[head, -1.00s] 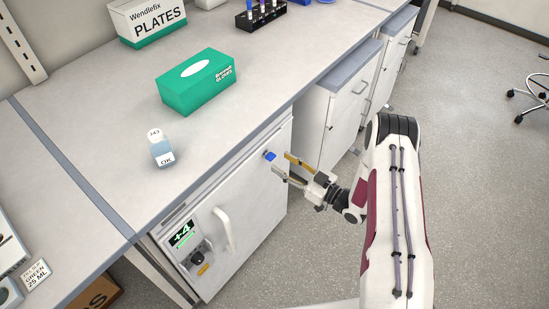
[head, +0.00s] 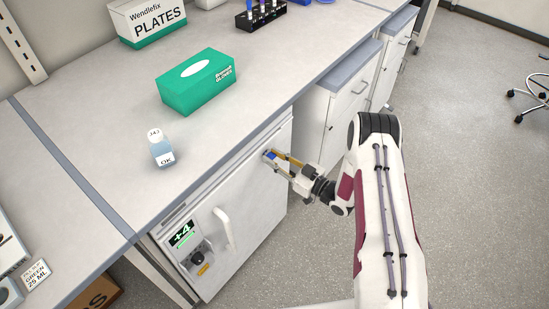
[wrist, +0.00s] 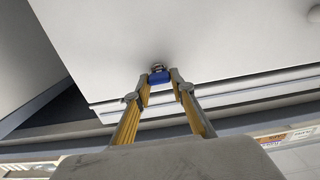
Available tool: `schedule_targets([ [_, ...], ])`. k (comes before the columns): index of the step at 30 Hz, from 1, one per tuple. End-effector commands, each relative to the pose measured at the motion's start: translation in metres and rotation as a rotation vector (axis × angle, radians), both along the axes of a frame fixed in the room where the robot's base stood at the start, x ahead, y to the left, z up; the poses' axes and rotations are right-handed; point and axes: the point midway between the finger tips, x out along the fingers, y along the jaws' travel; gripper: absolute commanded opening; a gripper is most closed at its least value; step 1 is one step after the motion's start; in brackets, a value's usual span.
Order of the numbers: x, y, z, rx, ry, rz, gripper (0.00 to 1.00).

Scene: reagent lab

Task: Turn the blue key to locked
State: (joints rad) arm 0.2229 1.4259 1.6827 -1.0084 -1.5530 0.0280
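The blue key (head: 269,156) sits in a lock near the top corner of the white door (head: 232,213) of the under-bench cabinet. My gripper (head: 272,156) is at the door, its two yellow-sided fingers on either side of the key. In the wrist view the blue key (wrist: 160,77) fills the space between the fingertips (wrist: 160,78), which look closed onto its sides. A round metal lock (wrist: 158,67) shows just beyond the key. No lock markings are legible, so I cannot tell which setting the key is at.
The door has a white handle (head: 223,229) and a display reading +4 (head: 182,234). A drawer cabinet (head: 335,115) stands to the right. Open floor lies right of my arm.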

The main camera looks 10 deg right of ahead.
Motion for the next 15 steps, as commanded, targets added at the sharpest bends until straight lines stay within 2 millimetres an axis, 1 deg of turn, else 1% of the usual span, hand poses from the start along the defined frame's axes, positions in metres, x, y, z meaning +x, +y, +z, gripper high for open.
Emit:
schedule_targets([
  [15, -0.0003, 0.0003, -0.0001, -0.04, -0.04, 0.0, 0.02],
])
